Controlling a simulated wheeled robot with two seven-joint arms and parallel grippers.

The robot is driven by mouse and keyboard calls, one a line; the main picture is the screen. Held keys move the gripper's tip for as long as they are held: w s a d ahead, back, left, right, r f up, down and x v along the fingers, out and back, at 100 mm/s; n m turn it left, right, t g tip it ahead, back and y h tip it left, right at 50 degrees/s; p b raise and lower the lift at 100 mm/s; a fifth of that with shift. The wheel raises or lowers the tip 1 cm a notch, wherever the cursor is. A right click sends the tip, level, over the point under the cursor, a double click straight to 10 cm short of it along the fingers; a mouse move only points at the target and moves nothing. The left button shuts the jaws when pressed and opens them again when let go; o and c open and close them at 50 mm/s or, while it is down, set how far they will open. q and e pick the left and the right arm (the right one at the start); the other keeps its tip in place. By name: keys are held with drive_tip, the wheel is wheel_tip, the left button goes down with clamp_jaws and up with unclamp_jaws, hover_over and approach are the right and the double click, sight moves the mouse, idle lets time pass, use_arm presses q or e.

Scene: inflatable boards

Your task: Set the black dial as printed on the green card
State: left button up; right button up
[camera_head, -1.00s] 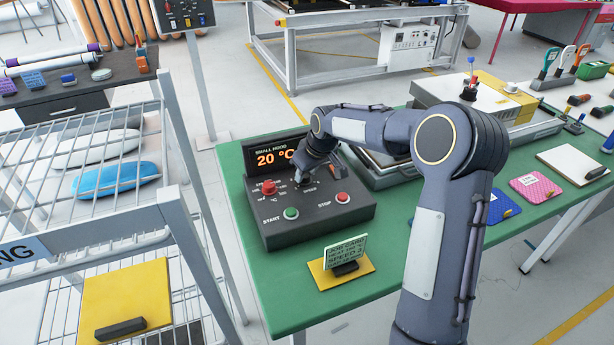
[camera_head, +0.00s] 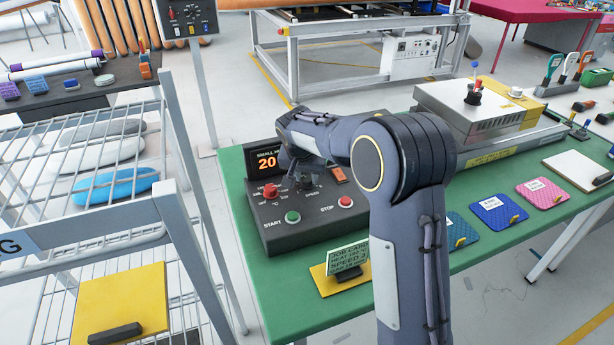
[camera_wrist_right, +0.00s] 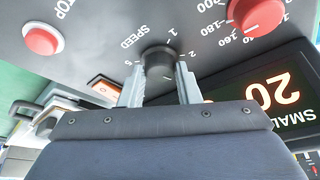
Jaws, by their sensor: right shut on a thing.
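The black dial (camera_wrist_right: 160,62) sits on the dark control box (camera_head: 318,229), beside the word SPEED. In the right wrist view my right gripper (camera_wrist_right: 160,84) has a finger on each side of the dial and is shut on it. Digits 1, 2 and 5 show around the dial; its pointer I cannot make out. In the head view my right gripper (camera_head: 304,183) is at the dial, partly hidden by my own arm. The green card (camera_head: 347,258) stands on a yellow base in front of the box; it reads JOB CARD and SPEED 3, other lines small. My left gripper is out of view.
A red knob (camera_head: 270,190) is left of the dial, under an orange display (camera_head: 268,161) reading 20. The green START button (camera_head: 292,217) and red STOP button (camera_head: 345,201) are at the box's front. A wire rack (camera_head: 90,170) stands left of the green table (camera_head: 300,300).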

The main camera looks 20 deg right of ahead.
drive_tip(key=shift+w+m+g+h, duration=0.1)
drive_tip(key=shift+m+g+h, duration=0.35)
drive_tip(key=shift+m, duration=1.15)
drive_tip(key=o, duration=1)
drive_tip(key=shift+c, duration=0.2)
drive_tip(key=v, duration=0.7)
drive_tip(key=shift+a+r, duration=0.2)
drive_tip(key=shift+r, duration=0.2)
